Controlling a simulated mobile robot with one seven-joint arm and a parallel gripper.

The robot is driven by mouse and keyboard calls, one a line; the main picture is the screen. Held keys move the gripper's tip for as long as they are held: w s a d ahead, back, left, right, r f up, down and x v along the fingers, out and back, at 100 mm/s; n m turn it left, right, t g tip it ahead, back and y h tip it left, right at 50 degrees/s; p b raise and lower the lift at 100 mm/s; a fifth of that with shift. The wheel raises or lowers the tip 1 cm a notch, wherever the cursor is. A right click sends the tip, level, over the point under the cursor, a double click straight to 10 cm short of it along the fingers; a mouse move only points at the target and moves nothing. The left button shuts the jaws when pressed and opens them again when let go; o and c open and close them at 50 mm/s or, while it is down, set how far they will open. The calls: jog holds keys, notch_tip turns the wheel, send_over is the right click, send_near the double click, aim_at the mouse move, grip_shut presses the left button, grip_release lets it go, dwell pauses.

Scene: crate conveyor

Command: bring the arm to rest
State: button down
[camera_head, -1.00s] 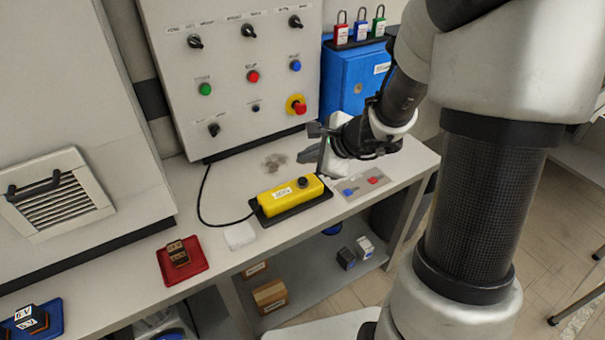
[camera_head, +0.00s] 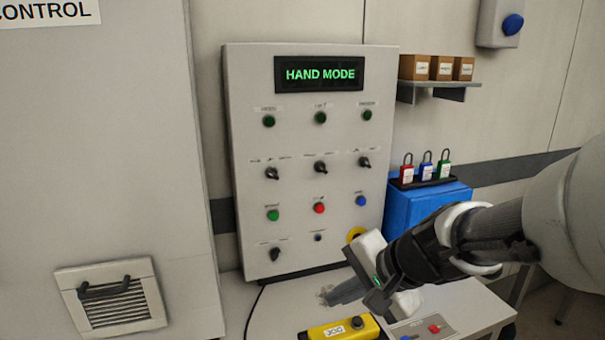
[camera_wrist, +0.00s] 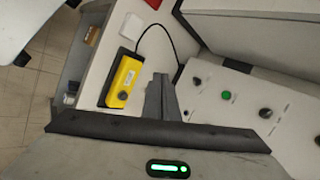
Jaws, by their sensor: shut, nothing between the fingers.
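My gripper (camera_head: 335,296) is in the head view at lower middle, in front of the control panel (camera_head: 301,235) and above the bench (camera_head: 465,301). It points left and its fingers are together and empty. In the wrist view the shut fingers (camera_wrist: 161,92) point up the picture, beside the yellow pendant box (camera_wrist: 124,80). The same yellow pendant box (camera_head: 343,331) is below the gripper at the bottom edge of the head view, partly cut off. My arm comes in from the right and partly hides the blue box and the yellow-ringed button.
The panel display (camera_head: 318,74) reads HAND MODE. Knobs and buttons stick out from the panel. A blue box (camera_head: 408,207) with several padlocks stands to its right. A shelf (camera_head: 438,86) with small cartons is above. Open floor (camera_wrist: 30,103) shows left of the bench in the wrist view.

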jog(key=s+d+r+n+h, duration=0.2)
jog(key=s+d+n+h, duration=0.1)
jog(key=s+n, duration=0.25)
jog(key=s+d+r+n+h, duration=0.2)
jog(key=s+d+r+n, duration=0.15)
jog(key=s, duration=0.35)
notch_tip(320, 180, up, 22)
jog(key=p, duration=2.3)
jog(key=shift+s+d+r+n+h, duration=0.2)
jog(key=shift+s+d+n+h, duration=0.05)
jog(key=shift+s+n+h, duration=0.1)
